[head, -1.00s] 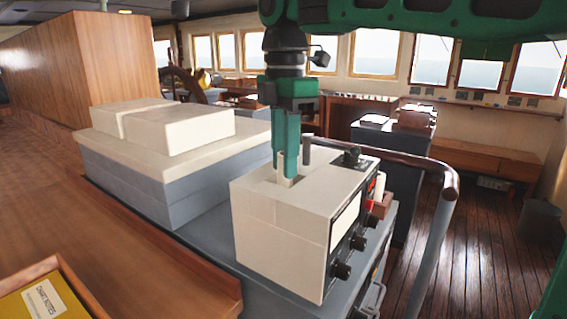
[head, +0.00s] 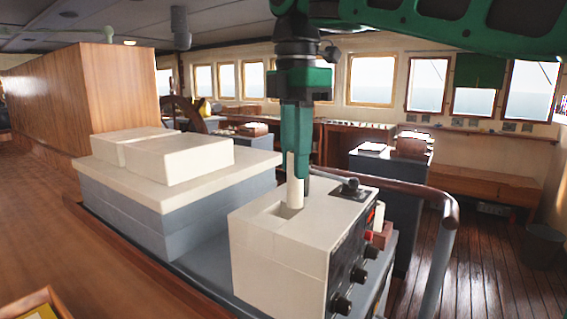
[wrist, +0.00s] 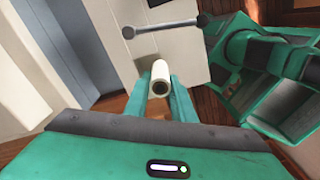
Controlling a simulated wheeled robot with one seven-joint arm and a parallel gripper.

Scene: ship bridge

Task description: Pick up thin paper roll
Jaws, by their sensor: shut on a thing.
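The thin paper roll (head: 295,194) is a slim cream-white cylinder, held upright. My gripper (head: 297,178) is shut on it from above, and the roll's lower part sticks out below the fingers. It hangs at a rectangular slot (head: 287,212) in the top of a cream instrument box (head: 270,245); whether its bottom end is fully clear of the slot is hard to tell. In the wrist view the roll (wrist: 160,78) shows end-on with a dark hollow core, between my two green fingers (wrist: 161,92).
A brown handrail (head: 445,205) curves around the right. Cream-topped grey cabinets (head: 150,180) stand to the left. Air above the box's left side is free.

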